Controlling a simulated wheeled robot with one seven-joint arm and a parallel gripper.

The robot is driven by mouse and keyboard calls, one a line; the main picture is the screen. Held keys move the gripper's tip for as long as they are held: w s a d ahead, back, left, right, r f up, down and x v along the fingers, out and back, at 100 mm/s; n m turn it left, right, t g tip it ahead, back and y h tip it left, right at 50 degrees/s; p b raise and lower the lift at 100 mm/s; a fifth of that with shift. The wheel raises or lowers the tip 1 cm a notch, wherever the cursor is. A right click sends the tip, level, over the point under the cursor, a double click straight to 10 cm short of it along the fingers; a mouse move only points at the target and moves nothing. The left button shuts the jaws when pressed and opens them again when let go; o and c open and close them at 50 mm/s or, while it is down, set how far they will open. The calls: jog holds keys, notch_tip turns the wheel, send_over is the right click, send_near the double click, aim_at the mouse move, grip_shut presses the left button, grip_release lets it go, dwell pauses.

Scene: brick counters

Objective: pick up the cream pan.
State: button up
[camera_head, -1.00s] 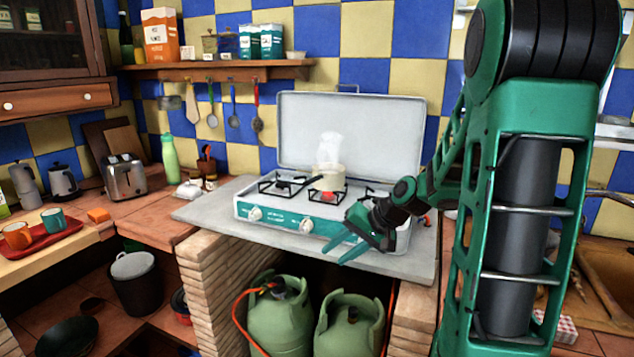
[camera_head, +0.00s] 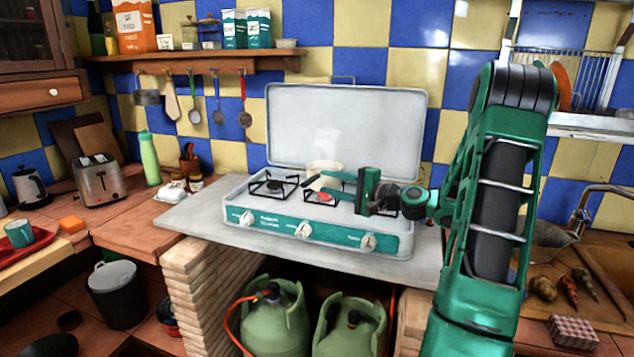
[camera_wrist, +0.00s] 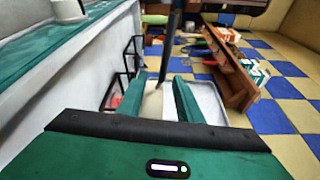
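The cream pan (camera_head: 325,168) stands on the camping stove (camera_head: 270,212), over the burner with a red glow. Its dark handle (camera_head: 309,183) points toward the front left. My gripper (camera_head: 335,181) is at the pan's front right, level with it, fingers pointing left, and covers part of the pan. In the wrist view, my gripper (camera_wrist: 157,98) has its two green fingers apart. The cream pan (camera_wrist: 153,106) and its dark handle (camera_wrist: 170,50) show between them. I cannot tell whether the fingers touch it.
The stove's raised lid (camera_head: 345,125) stands behind the pan. An empty burner grate (camera_head: 272,185) is to the left. A shelf (camera_head: 190,60) with hanging utensils is above left. A toaster (camera_head: 100,182) and green bottle (camera_head: 149,160) stand on the left counter.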

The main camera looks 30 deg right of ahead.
jog(key=x, duration=0.9)
jog(key=shift+a+r, duration=0.2)
jog(key=shift+a, duration=0.1)
jog(key=shift+c, duration=0.6)
grip_shut()
